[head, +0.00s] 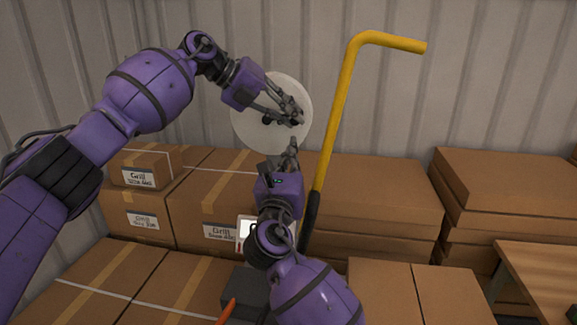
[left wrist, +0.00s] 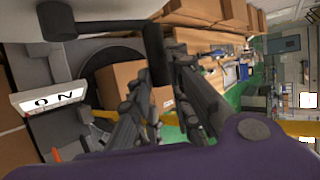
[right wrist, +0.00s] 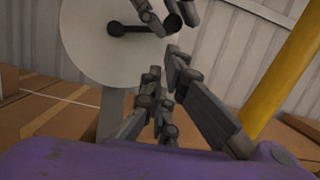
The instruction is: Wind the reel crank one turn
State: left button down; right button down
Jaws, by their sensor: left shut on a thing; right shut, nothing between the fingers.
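The reel is a pale round disc (head: 250,125) in the head view, in front of the corrugated wall. It also fills the upper left of the right wrist view (right wrist: 85,50). Its dark crank (right wrist: 130,29) runs across the disc to a round handle. My left gripper (head: 296,116) is shut on the crank handle (left wrist: 154,45), with its fingers around the handle's lower part in the left wrist view. My right gripper (head: 291,148) is shut and empty, just below the left one and in front of the reel's lower edge. Its fingers (right wrist: 163,65) are apart from the crank.
A yellow bent bar (head: 338,120) with a dark grip rises close to the right of both grippers. Stacked cardboard boxes (head: 375,190) line the wall. A wooden table (head: 545,270) is at the right.

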jog(key=shift+x, duration=1.9)
pick_arm(q)
jog(key=shift+f, duration=0.1)
jog(key=shift+a, duration=0.1)
pick_arm(e)
jog(key=shift+r, duration=0.8)
pick_arm(q)
jog(key=c, duration=1.7)
grip_release()
pick_arm(e)
jog(key=shift+r, duration=0.1)
